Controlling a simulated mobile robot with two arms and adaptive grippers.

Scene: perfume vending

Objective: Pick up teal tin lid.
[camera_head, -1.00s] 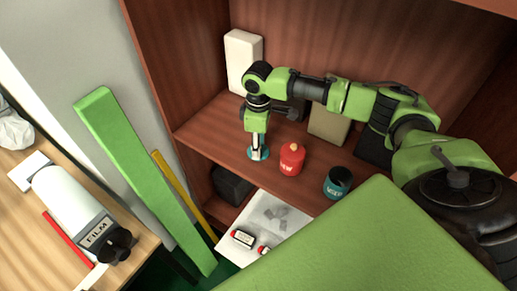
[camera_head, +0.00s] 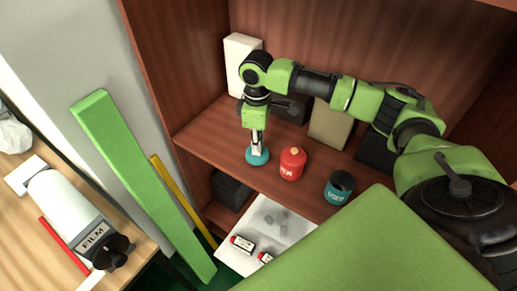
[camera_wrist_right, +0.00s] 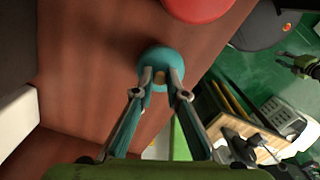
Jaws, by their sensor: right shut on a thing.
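The teal tin lid (camera_head: 257,156) is a round disc with a small knob, at the left front of the wooden shelf. My right gripper (camera_head: 257,142) comes down on it from above and is shut on its knob. In the right wrist view, both fingertips of the gripper (camera_wrist_right: 160,76) meet around the light knob of the teal lid (camera_wrist_right: 160,54). I cannot tell whether the lid is clear of the shelf. The open teal tin (camera_head: 339,187) stands upright to the right, dark inside. My left gripper is not in view.
A red lidded tin (camera_head: 291,163) stands between the lid and the teal tin. A white box (camera_head: 242,62) and a beige box (camera_head: 328,124) stand at the back. Below the shelf lies a white sheet (camera_head: 262,228) with small items.

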